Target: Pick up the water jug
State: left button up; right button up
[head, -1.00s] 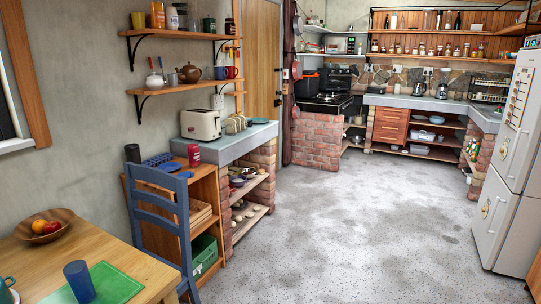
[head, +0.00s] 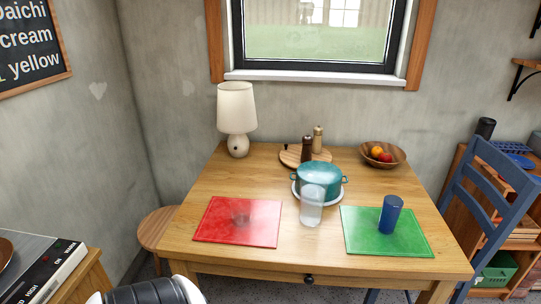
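A clear, whitish vessel (head: 311,206), which looks like the water jug, stands upright on the wooden table (head: 305,256). It is just in front of a teal pot (head: 320,178) and overlaps it in the view. I cannot make out a handle on the vessel. It stands between a red mat (head: 222,232) and a green mat (head: 362,240). Neither of my grippers shows in the head view.
A blue cup (head: 390,214) stands on the green mat. A faint clear glass (head: 240,214) seems to stand on the red mat. Behind are a lamp (head: 236,112), two mills on a round board (head: 291,158) and a fruit bowl (head: 371,156). A blue chair (head: 485,205) stands right.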

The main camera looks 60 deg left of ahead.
aim_at(313, 189)
jog(key=u, duration=1.55)
